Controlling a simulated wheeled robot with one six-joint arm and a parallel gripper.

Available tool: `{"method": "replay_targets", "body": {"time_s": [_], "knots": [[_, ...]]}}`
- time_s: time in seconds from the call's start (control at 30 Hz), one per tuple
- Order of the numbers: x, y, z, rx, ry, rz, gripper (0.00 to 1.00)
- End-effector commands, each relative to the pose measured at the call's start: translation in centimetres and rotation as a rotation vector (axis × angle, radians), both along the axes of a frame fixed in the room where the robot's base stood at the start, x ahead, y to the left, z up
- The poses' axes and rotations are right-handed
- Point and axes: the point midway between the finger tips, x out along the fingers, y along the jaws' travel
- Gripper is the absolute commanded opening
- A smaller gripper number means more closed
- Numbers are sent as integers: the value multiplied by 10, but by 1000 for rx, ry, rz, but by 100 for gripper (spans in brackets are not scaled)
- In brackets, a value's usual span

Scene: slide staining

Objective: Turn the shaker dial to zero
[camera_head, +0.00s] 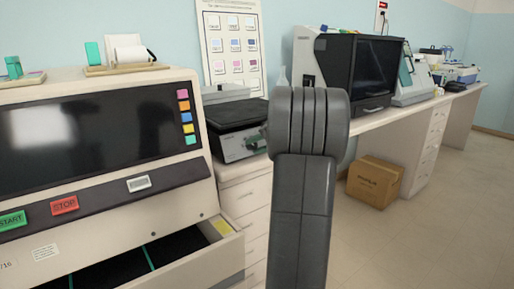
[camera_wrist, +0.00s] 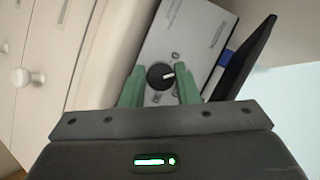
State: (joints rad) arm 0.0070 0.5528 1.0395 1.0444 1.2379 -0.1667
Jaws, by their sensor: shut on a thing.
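The shaker (camera_head: 233,147) stands on the counter just right of the large staining machine, with a black platform on top and a grey front panel. In the wrist view its front panel (camera_wrist: 180,40) shows small printed marks around a round black dial (camera_wrist: 157,77). A white mark on the dial points to the right in that view. My gripper (camera_wrist: 160,82) has its two green fingers on either side of the dial and is shut on it.
The staining machine (camera_head: 95,140) with START and STOP buttons fills the left, its lower drawer (camera_head: 205,262) open. A dark-screened instrument (camera_head: 372,70) stands on the counter to the right. A cardboard box (camera_head: 375,182) is on the floor below; open floor lies to the right.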

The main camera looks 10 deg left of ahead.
Motion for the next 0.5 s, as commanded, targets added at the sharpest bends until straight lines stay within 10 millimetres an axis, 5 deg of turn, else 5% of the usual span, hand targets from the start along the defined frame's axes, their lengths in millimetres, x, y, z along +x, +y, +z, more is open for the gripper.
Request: {"method": "replay_targets", "body": {"time_s": [0.5], "knots": [[-1, 1, -1, -291, -290, 168, 5]]}}
